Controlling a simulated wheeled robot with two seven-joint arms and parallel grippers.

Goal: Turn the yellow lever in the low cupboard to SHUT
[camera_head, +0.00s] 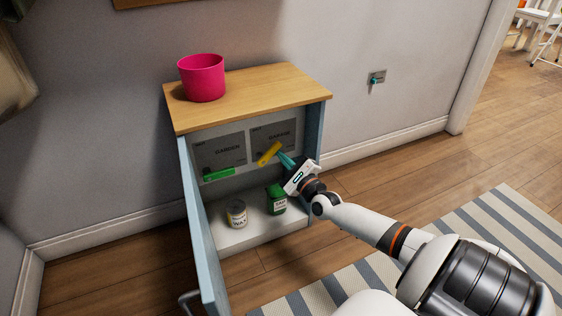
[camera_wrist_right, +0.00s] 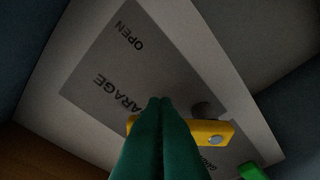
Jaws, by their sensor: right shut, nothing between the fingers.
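The yellow lever (camera_head: 267,154) sits on the grey plate marked GARAGE (camera_head: 283,131) on the back wall of the open low cupboard (camera_head: 258,97). In the head view it is tilted, its upper end to the right. My right gripper (camera_head: 282,156) reaches in from the right, shut and empty, with its teal fingertips beside the lever. In the right wrist view the closed fingers (camera_wrist_right: 160,101) cross in front of the yellow lever (camera_wrist_right: 212,131) and hide part of it. I cannot tell whether they touch it. The word OPEN shows on the plate (camera_wrist_right: 150,70). My left gripper is out of view.
A green lever (camera_head: 219,174) lies nearly level by the GARDEN plate (camera_head: 222,150). A white tin (camera_head: 236,214) and a green container (camera_head: 276,200) stand on the cupboard floor. The blue door (camera_head: 202,230) is open at left. A pink pot (camera_head: 202,78) stands on top.

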